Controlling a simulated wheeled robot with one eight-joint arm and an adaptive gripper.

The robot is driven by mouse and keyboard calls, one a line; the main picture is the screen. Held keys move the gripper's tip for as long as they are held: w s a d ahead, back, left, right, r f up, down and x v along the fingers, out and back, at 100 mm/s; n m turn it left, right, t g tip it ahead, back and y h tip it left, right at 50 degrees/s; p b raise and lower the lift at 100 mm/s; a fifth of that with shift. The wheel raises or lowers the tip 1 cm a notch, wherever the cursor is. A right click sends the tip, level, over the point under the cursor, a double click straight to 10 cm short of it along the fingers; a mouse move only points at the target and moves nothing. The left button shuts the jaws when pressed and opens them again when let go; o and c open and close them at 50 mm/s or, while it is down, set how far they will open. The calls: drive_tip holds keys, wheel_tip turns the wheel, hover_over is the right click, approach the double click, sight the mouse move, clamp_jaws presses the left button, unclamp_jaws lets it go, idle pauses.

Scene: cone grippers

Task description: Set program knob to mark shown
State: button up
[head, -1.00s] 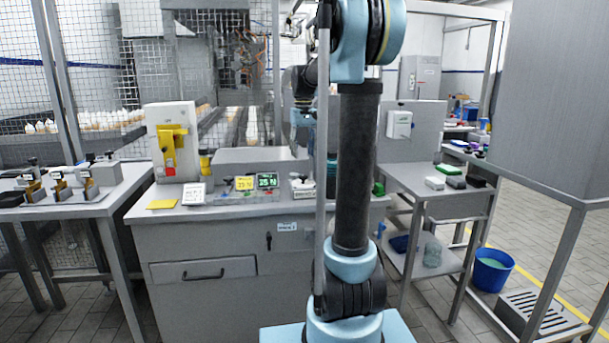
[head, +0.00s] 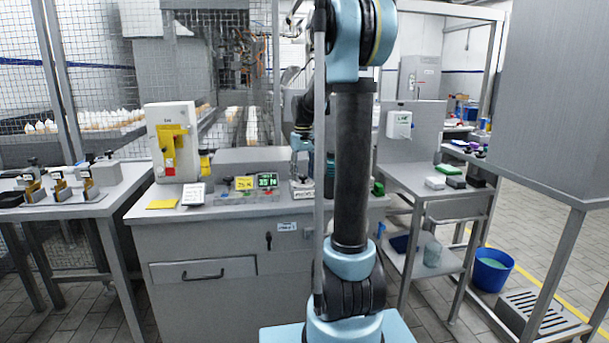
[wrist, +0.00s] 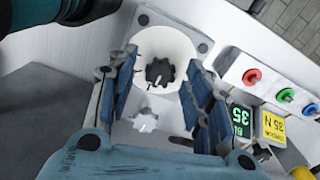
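In the wrist view a dark lobed knob (wrist: 160,72) sits in the middle of a round white dial (wrist: 178,42) on a grey plate. My gripper (wrist: 158,62) is open, with its blue fingers to the left and right of the knob, apart from it. The dial's marks are too small to read. A green-lit display (wrist: 240,120) and a yellow card (wrist: 274,127) reading 35 N lie to the right; the display also shows 35. In the head view my gripper (head: 302,165) is over the small panel on the bench, partly hidden by my arm.
Red (wrist: 252,77), green (wrist: 286,95) and blue (wrist: 310,109) buttons lie right of the dial. On the bench (head: 230,214), a yellow-fronted box (head: 172,142) and a white tilted card (head: 195,194) stand left of the display.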

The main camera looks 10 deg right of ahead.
drive_tip(key=c, duration=1)
drive_tip(key=shift+d, duration=0.25)
drive_tip(key=shift+a, duration=0.1)
drive_tip(key=shift+c, duration=0.2)
drive_tip(key=shift+a, duration=0.1)
drive_tip(key=m, duration=0.4)
drive_tip(key=shift+m, duration=2.3)
drive_tip(key=shift+w+r, duration=0.1)
